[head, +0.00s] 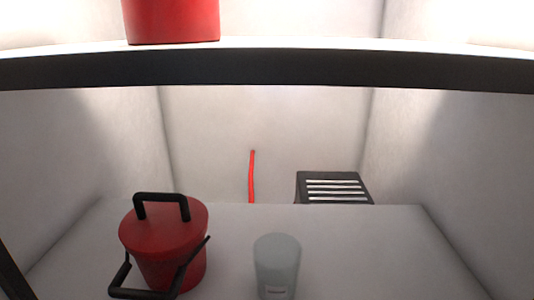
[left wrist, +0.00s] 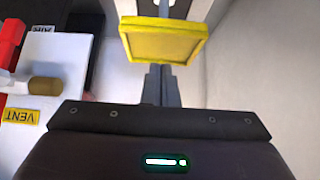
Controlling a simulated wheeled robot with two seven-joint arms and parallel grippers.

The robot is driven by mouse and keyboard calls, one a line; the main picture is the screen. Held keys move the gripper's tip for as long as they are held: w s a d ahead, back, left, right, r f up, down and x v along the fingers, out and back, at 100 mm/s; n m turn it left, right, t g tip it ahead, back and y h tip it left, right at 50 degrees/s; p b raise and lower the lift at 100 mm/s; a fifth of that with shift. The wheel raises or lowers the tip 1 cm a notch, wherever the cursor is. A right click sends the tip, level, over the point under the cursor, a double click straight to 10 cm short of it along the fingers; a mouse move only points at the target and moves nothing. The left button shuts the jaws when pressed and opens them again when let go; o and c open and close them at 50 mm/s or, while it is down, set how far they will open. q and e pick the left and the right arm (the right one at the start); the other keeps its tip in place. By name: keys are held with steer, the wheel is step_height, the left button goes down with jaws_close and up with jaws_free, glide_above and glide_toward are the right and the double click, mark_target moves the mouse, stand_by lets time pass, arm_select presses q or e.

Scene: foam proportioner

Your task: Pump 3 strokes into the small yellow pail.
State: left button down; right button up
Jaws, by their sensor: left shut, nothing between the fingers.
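My left gripper (left wrist: 163,88) shows in the left wrist view, with its grey fingers together and nothing seen between them. A yellow square piece with a raised rim (left wrist: 163,42) lies across the view just beyond the fingers and hides part of what is behind it. I cannot tell whether it is the small yellow pail or a pump part, or whether the fingers touch it. No yellow pail shows in the head view. My right gripper is in neither view.
The head view shows a red lidded pail with black handles (head: 165,240), a grey cup (head: 277,265), a black slatted box (head: 334,188) and a thin red rod (head: 251,176). A dark-edged shelf (head: 300,70) crosses above.

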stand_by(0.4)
arm_select(q)
steer(key=shift+f+b, duration=1.6)
steer(key=shift+f, duration=1.5)
steer(key=shift+r, duration=0.1)
step_height(320, 180, up, 3)
steer(key=p, duration=0.3)
steer(key=shift+r, duration=1.55)
steer(key=shift+f, duration=0.15)
